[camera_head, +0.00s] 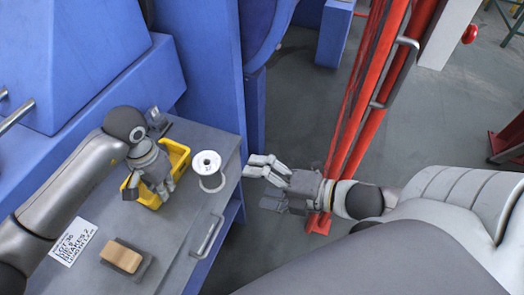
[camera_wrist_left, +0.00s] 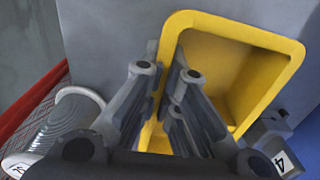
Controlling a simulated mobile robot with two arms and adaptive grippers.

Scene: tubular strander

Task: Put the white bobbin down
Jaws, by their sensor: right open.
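The white bobbin (camera_head: 207,163) stands upright on the grey table top, right of the yellow bin and near the table's right edge. It also shows at the left of the left wrist view (camera_wrist_left: 55,130), partly cut off. My left gripper (camera_head: 157,192) is over the yellow bin, left of the bobbin and apart from it. My right gripper (camera_head: 250,166) is open and empty, just right of the table edge and apart from the bobbin.
The yellow bin (camera_head: 180,153) stands on the grey table (camera_head: 205,135). A wooden-topped block (camera_head: 121,256) and a printed sheet (camera_head: 74,242) lie at the front left. Blue machine housings stand behind, and red posts (camera_head: 366,90) rise at the right. A grey part labelled 4 (camera_wrist_left: 270,140) sits beside the bin.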

